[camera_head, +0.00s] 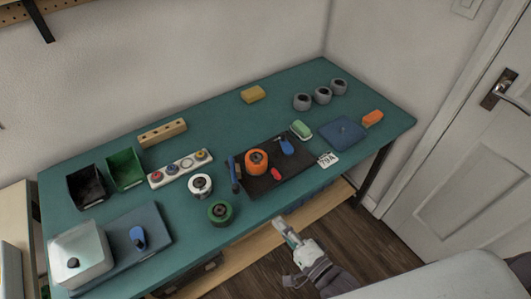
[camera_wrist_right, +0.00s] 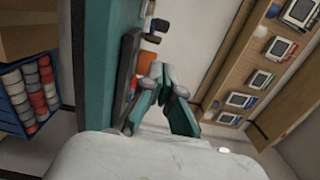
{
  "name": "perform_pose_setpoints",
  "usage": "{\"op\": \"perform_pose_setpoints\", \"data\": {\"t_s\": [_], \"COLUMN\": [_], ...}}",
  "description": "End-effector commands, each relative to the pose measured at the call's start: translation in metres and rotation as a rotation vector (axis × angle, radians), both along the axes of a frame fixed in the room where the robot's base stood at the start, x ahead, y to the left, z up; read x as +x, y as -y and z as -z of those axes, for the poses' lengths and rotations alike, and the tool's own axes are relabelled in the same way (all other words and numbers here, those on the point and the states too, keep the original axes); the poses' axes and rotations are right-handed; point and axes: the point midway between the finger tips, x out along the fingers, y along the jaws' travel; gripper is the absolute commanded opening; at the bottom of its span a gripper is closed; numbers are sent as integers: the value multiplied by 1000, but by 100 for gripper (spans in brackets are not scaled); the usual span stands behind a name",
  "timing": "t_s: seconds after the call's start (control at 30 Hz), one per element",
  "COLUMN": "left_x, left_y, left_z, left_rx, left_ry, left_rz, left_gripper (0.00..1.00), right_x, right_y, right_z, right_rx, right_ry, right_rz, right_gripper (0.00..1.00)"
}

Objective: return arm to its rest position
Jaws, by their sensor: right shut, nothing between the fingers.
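My right gripper (camera_head: 281,224) is in front of the workbench's near edge in the head view, beside the lower wooden shelf. Its fingers are shut and empty. In the right wrist view the gripper (camera_wrist_right: 158,72) shows its teal fingers together, with the edge of the green workbench (camera_wrist_right: 97,60) to the left. The green workbench (camera_head: 225,112) also fills the middle of the head view. A pale part of my right arm (camera_head: 440,279) comes in from the lower right. My left gripper is not in view.
A black mat (camera_head: 262,184) holds an orange roll (camera_head: 256,162). A green roll (camera_head: 221,212) sits near the bench's front edge. A blue pad (camera_head: 341,131) and grey rolls (camera_head: 322,95) are at right. A white door (camera_head: 455,165) stands right; wooden floor between is clear.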

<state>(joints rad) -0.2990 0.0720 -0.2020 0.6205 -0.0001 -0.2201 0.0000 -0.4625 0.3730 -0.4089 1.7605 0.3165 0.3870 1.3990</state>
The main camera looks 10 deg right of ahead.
Motion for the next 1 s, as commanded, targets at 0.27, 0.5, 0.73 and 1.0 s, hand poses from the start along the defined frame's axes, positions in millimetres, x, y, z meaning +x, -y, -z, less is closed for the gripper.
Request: {"op": "perform_pose_setpoints", "data": {"t_s": [0.27, 0.5, 0.73, 1.0], "left_x": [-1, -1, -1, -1], "left_y": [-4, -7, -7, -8], "left_z": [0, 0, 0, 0], "left_rx": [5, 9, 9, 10], "left_ry": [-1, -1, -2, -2], "left_rz": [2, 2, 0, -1], "left_gripper": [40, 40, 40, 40], "right_x": [0, -27, -120, -259], "right_y": [5, 44, 87, 107], "right_z": [24, 170, 312, 396], "right_rx": [-82, -617, -1154, -1479], "right_ry": [-28, -220, -475, -667], "right_rz": [8, -29, -305, -812], "right_gripper": [0, 0, 0, 0]}}
